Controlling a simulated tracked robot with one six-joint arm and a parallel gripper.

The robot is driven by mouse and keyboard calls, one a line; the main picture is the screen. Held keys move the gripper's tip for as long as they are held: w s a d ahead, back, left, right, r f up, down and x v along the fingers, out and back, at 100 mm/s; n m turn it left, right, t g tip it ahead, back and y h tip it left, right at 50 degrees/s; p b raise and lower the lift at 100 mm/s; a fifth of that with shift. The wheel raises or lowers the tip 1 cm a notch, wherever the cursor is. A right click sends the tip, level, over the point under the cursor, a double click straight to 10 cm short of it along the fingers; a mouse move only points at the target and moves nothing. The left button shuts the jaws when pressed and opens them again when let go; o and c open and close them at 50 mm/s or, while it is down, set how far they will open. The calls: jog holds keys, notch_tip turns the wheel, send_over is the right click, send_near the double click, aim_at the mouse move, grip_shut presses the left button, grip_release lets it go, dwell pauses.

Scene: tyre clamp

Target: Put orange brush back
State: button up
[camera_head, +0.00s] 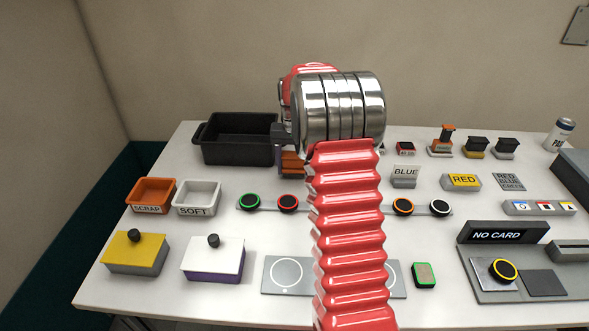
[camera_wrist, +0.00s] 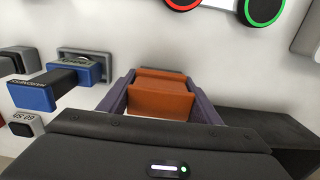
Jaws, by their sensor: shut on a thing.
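The orange brush (camera_wrist: 162,95) sits between the purple fingers of my gripper (camera_wrist: 165,100) in the wrist view; I am shut on it. In the head view the brush shows as a small orange patch (camera_head: 292,161) under my wrist, beside the right end of the black bin. My red and silver arm hides most of my gripper there. Whether the brush touches the table cannot be told. At the back right, an orange-topped item (camera_head: 446,141) stands on a small base, beside a black and yellow one (camera_head: 476,147) and a black and grey one (camera_head: 506,148).
A black bin (camera_head: 238,139) stands at the back left, with orange SCRAP (camera_head: 152,195) and white SOFT (camera_head: 197,197) trays in front.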

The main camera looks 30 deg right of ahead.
jog(key=shift+f, duration=0.65)
jog(key=o, duration=0.9)
jog(key=shift+f, duration=0.1)
notch_tip(320, 180, up, 12)
jog(key=shift+f, duration=0.15)
jog(key=shift+r, duration=0.3)
